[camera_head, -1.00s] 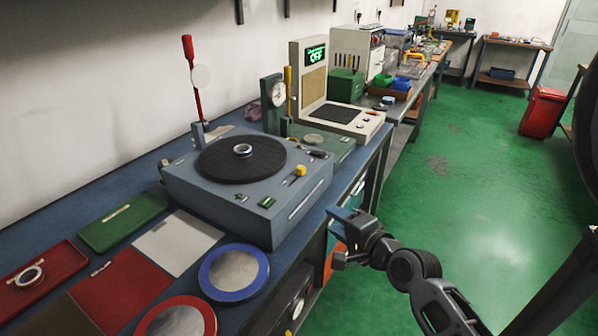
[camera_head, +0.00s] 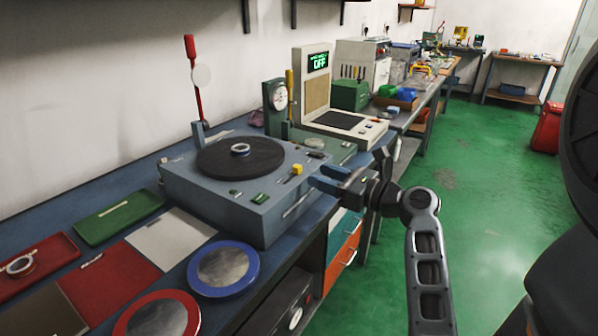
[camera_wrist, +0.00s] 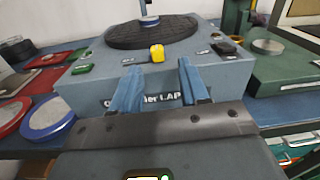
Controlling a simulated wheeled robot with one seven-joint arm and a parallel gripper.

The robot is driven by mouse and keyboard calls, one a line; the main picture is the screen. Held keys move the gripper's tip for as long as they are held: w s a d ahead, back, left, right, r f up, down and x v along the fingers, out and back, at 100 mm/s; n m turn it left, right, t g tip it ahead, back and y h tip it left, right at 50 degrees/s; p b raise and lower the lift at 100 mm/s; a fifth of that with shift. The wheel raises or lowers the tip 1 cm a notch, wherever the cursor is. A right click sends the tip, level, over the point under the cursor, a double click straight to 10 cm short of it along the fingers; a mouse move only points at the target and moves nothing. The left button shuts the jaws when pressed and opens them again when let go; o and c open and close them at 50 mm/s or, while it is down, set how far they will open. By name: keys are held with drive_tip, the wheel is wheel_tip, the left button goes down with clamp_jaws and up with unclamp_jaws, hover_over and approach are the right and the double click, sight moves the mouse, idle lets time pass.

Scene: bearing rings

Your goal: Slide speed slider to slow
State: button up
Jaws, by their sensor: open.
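The grey-blue lapping machine (camera_head: 235,205) stands on the bench, with a dark round plate (camera_head: 212,160) and a small ring (camera_head: 240,149) on its top. The speed slider has a yellow knob (camera_head: 297,169) on a slot near the machine's right corner. The knob also shows in the wrist view (camera_wrist: 156,53), beyond my fingers. My gripper (camera_head: 318,178) is open and empty, just right of the machine's front corner. In the wrist view my fingers (camera_wrist: 158,80) point at the machine, with the knob between and beyond them, apart from it. The slider's end labels are too small to read.
Green buttons (camera_head: 260,198) sit on the machine's top. A red-handled lever (camera_head: 194,75) stands behind it, and a dial gauge stand (camera_head: 277,100) is at its back right. Blue (camera_head: 223,270) and red (camera_head: 158,316) rimmed discs lie in front.

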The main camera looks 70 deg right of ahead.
sight(300, 167)
drive_tip(key=shift+y, duration=0.3)
drive_tip(key=x, duration=0.7)
drive_tip(key=shift+w+r, duration=0.35)
drive_tip(key=shift+r, duration=0.05)
clamp_jaws()
